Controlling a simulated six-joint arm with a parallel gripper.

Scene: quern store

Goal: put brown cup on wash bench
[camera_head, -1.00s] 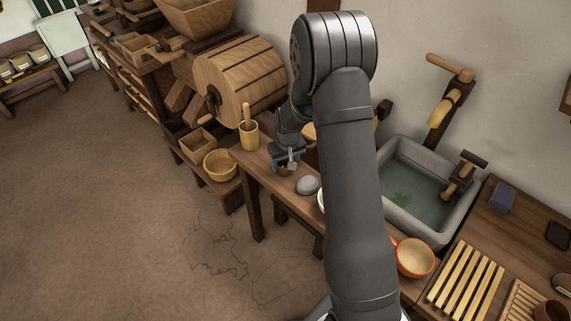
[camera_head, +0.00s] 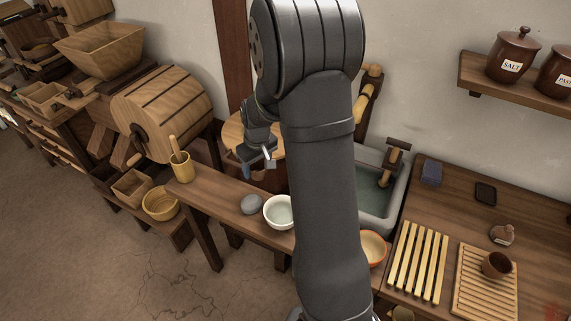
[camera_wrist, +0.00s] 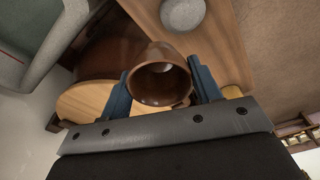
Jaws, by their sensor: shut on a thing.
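My gripper (camera_wrist: 160,90) is shut on the brown cup (camera_wrist: 161,101), with one blue finger on each side of it. In the wrist view the cup's open mouth faces the camera and it looks empty. To the right is a broad wooden bench (camera_head: 452,205) beside the grey stone sink (camera_head: 392,211); I cannot tell which bench is the wash bench.
The broad bench holds a slatted rack (camera_head: 417,262), a ridged board (camera_head: 470,284) and another small brown cup (camera_head: 497,265). My arm hides the middle.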

